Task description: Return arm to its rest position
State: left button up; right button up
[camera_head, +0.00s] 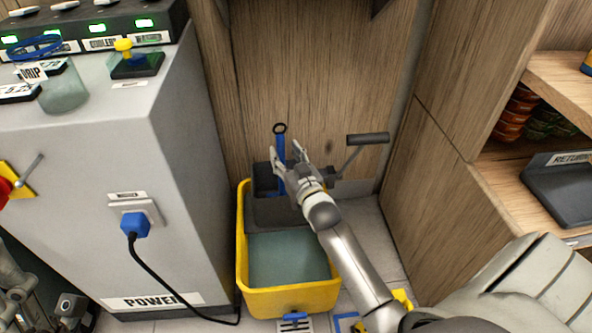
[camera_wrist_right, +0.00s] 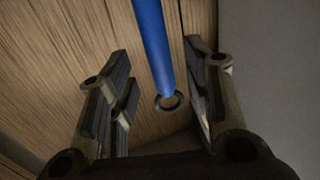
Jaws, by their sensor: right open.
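My right gripper (camera_head: 290,165) is open above the back part of the yellow mop bucket (camera_head: 290,301). It is beside a blue handle (camera_head: 281,162) with a dark ring at its top. In the right wrist view the blue handle (camera_wrist_right: 153,45) runs between the open fingers of my right gripper (camera_wrist_right: 160,95), and no finger visibly closes on it. My right arm reaches in from the lower right. Part of my left arm shows at the lower left edge, but its gripper cannot be made out.
A grey machine (camera_head: 165,180) with a plugged-in blue power plug (camera_head: 134,224) stands left of the bucket. A wooden panel (camera_head: 315,80) is behind. A crank-like lever (camera_head: 367,139) sticks up right of my gripper. Wooden shelves (camera_head: 562,85) with a dark tray (camera_head: 562,188) stand at the right.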

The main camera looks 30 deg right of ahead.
jog(key=s+a, duration=0.1)
jog(key=s, duration=0.6)
jog(key=shift+s, duration=0.35)
